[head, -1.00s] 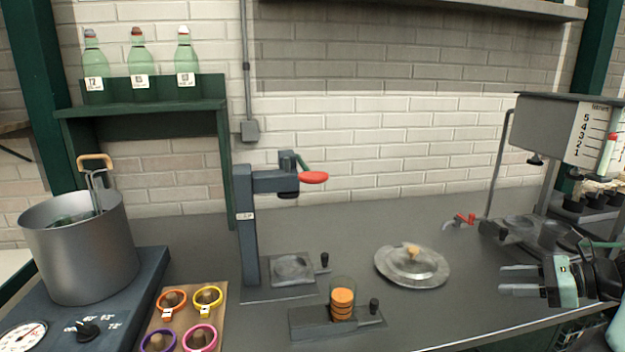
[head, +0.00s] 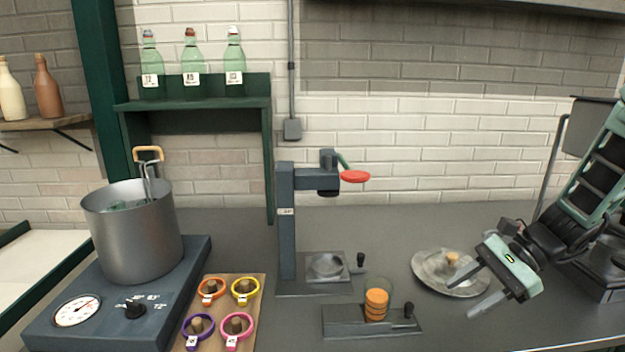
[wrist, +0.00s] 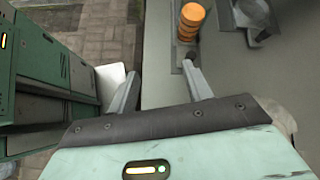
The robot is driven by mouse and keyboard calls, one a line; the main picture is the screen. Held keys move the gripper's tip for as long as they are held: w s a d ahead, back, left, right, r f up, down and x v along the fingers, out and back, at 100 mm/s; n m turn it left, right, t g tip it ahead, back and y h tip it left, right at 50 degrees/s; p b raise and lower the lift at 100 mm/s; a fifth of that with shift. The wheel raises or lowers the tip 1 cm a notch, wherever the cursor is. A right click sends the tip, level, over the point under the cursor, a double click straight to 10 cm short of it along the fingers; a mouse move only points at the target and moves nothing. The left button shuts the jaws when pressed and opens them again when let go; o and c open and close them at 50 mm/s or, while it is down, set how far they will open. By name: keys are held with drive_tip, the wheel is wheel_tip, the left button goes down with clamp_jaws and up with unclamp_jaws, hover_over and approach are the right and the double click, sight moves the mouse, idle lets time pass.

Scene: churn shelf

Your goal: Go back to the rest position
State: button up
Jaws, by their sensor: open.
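My gripper (head: 476,293) is open and empty at the right of the head view, over the counter's front part. In that view its fingers overlap the near edge of a round metal lid (head: 432,268) with a wooden knob. In the wrist view, my gripper (wrist: 160,80) has its two fingers spread with nothing between them. The stack of orange discs (wrist: 190,18) shows beyond the right finger.
A press (head: 287,225) with a red handle stands mid-counter. The orange discs (head: 376,305) sit in a clear holder in front. A steel pot (head: 135,240) stands on a heater (head: 60,340) at left. Colored rings (head: 240,288) lie on a board. Green bottles (head: 192,60) stand on a shelf.

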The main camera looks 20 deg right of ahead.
drive_tip(key=s+a+r+n+h, duration=0.1)
drive_tip(key=s+a+n+h, duration=0.2)
drive_tip(key=a+n, duration=0.5)
drive_tip(key=s+a+r+n+g+h, duration=0.1)
drive_tip(key=s+a+r+n+h, duration=0.1)
drive_tip(key=s+a+n, duration=0.4)
drive_tip(key=s+a+r+n+g+h, duration=0.1)
drive_tip(key=s+a+n+h, duration=0.3)
drive_tip(key=a+n, duration=0.7)
drive_tip(key=shift+s+a+r+n, duration=0.3)
drive_tip(key=shift+s+a, duration=0.1)
drive_tip(key=shift+a, duration=0.45)
drive_tip(key=shift+c, duration=0.3)
